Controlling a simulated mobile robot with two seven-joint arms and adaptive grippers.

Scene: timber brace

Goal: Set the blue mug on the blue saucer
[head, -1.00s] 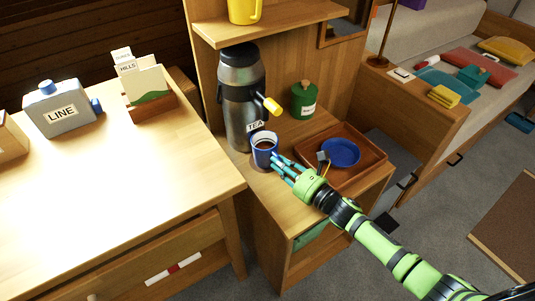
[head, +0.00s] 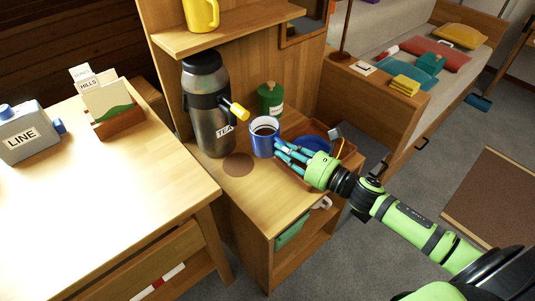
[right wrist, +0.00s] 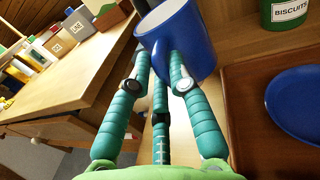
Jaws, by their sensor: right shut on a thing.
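The blue mug (head: 263,142), with dark liquid inside, is upright in my right gripper (head: 285,150). In the right wrist view the mug (right wrist: 190,45) shows close up, with the teal fingers (right wrist: 162,75) closed on its near side. It appears to be raised above the side cabinet top, between the flask and the tray. The blue saucer (head: 312,143) lies in the brown tray to the right of the mug, partly hidden by my right gripper. The saucer (right wrist: 297,100) is clearer at the right of the wrist view. My left gripper is not in view.
A tall TEA flask (head: 207,110) stands left of the mug, its yellow-tipped spout pointing towards it. A green biscuits tin (head: 270,98) stands behind. The wooden tray (head: 345,151) has raised walls. A brown round mat (head: 238,164) lies bare on the cabinet top (head: 262,192).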

